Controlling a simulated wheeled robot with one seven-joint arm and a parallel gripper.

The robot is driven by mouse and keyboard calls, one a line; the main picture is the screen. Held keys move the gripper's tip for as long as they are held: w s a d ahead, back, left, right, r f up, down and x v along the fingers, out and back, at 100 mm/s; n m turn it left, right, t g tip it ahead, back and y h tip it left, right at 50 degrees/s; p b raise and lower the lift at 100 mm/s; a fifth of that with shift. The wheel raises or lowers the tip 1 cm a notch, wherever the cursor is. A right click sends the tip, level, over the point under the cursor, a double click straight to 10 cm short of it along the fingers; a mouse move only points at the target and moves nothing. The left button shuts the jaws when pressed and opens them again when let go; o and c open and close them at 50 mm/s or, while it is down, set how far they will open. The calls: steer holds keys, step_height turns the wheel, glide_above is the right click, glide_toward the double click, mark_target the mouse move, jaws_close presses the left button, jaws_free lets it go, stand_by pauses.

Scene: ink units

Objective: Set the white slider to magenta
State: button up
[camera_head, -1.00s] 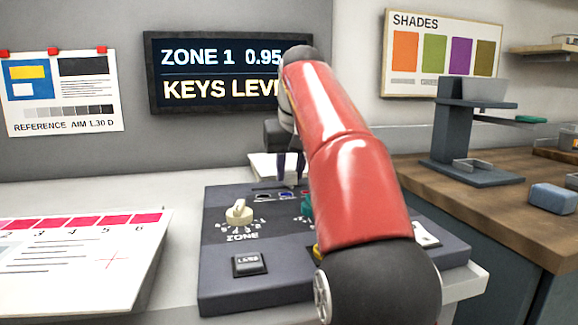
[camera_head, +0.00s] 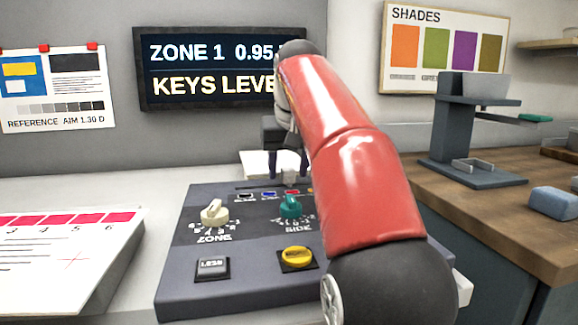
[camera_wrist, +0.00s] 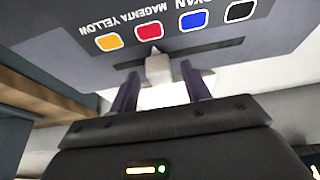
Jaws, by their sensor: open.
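The white slider (camera_wrist: 158,70) stands in a dark slot on the control panel (camera_head: 190,278). Its pointed tip faces the red magenta swatch (camera_wrist: 148,32) in the wrist view. A yellow swatch (camera_wrist: 110,42) lies to the left of it, and blue cyan (camera_wrist: 193,20) and black (camera_wrist: 240,11) swatches lie to the right. My gripper (camera_wrist: 163,90) is open, one finger on each side of the slider, with visible gaps.
A dark screen (camera_head: 220,68) hangs behind. A printed sheet (camera_head: 60,255) lies left. A dark stand (camera_head: 465,130) stands right.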

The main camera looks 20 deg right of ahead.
mark_target(291, 190)
steer(key=p+v, duration=0.1)
steer(key=v, duration=0.4)
steer(key=shift+r+p, duration=0.4)
steer(key=shift+v, duration=1)
steer(key=shift+s+f, duration=0.1)
steer(key=shift+s, duration=0.15)
